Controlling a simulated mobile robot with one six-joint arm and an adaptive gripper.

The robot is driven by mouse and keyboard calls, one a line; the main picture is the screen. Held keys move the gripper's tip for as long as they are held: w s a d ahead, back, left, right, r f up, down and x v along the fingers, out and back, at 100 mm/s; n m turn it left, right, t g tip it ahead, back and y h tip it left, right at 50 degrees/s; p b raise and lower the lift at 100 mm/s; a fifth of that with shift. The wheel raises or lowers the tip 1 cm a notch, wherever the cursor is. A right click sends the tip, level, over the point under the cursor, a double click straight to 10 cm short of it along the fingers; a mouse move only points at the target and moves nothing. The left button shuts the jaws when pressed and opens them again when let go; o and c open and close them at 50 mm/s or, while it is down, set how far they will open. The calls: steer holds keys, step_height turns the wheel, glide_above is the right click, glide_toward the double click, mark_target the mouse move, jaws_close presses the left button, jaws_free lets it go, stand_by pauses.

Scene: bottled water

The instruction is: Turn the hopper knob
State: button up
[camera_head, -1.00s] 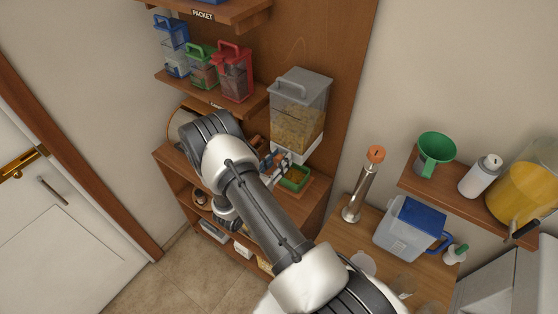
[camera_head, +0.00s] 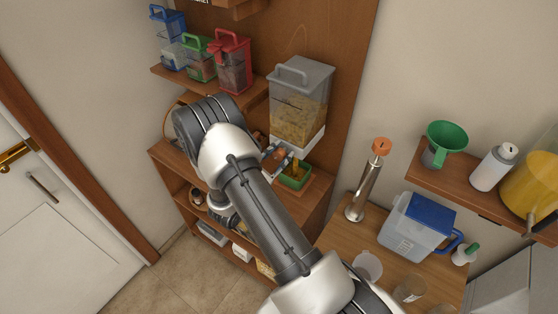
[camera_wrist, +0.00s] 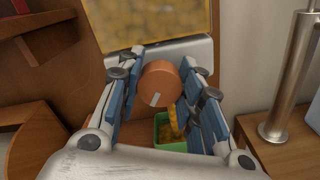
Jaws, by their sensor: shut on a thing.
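The hopper (camera_head: 300,105) is a clear bin with a grey lid and yellow grain-like contents, mounted on the wooden panel. Its round orange knob (camera_wrist: 160,84) with a pale mark sits on the white base in the wrist view, the mark pointing down and slightly left. My gripper (camera_wrist: 160,90) is shut on the knob, blue pads on either side of it; it also shows in the head view (camera_head: 275,157). A yellow stream (camera_wrist: 174,122) falls beside the knob into a green container (camera_wrist: 158,134), which also shows below the hopper in the head view (camera_head: 292,182).
A metal cylinder with an orange top (camera_head: 367,180) stands right of the hopper. A blue-lidded container (camera_head: 415,225) and cups (camera_head: 368,266) stand on the lower table. Blue, green and red-handled containers (camera_head: 232,65) sit on the shelf at upper left. A green funnel (camera_head: 446,137) is at right.

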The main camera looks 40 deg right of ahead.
steer(key=m+b, duration=0.4)
steer(key=b, duration=0.1)
steer(key=m+b, duration=0.2)
steer(key=shift+f+b, duration=0.25)
steer(key=shift+b, duration=0.05)
steer(key=m+b, duration=0.3)
steer(key=b, duration=0.1)
steer(key=shift+r+m+b, duration=0.15)
steer(key=shift+m+b, duration=0.75)
steer(key=shift+b, duration=0.3)
steer(key=o, duration=1.1)
steer(key=v, duration=1.2)
steer(key=shift+s, duration=0.1)
